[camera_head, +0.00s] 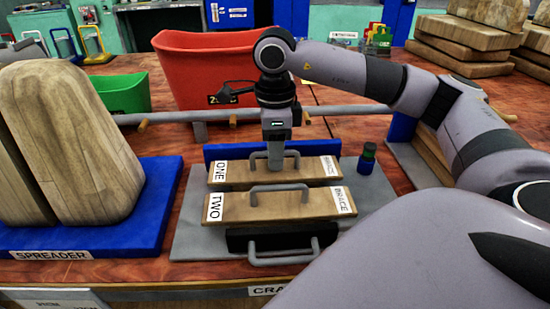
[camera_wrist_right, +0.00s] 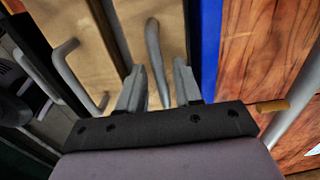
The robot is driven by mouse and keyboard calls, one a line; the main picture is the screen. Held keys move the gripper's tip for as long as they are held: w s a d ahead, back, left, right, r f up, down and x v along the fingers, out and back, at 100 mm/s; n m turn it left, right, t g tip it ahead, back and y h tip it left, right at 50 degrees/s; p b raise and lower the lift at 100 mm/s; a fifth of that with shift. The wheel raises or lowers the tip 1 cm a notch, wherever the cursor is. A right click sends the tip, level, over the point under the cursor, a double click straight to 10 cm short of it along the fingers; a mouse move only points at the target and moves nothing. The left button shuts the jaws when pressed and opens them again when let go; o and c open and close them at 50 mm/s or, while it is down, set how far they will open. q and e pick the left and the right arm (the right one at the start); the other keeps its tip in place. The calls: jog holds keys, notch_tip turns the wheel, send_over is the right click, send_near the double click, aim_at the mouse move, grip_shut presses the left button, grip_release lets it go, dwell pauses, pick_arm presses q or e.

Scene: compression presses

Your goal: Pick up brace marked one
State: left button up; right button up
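Brace one (camera_head: 300,171) is a flat wooden block labelled ONE and BRACE, with a grey bar handle (camera_head: 258,160) on top. It lies behind brace two (camera_head: 282,207), a similar block labelled TWO with its own handle. My right gripper (camera_head: 284,163) points down over brace one at its handle. In the right wrist view the right gripper (camera_wrist_right: 158,88) is open, with brace one's handle (camera_wrist_right: 154,55) between its two fingers; I cannot tell whether they touch it. The fingers partly hide the handle in the head view. My left gripper is not in view.
A blue backing panel (camera_head: 222,152) stands behind brace one. A dark block with a handle (camera_head: 283,252) sits in front. A blue spreader tray (camera_head: 155,200) with wooden blocks is left, a red bin (camera_head: 200,68) behind, a small dark cylinder (camera_head: 367,158) right.

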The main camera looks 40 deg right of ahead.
jog(key=shift+f, duration=0.4)
grip_shut()
jog(key=shift+r, duration=0.1)
dwell(1.1)
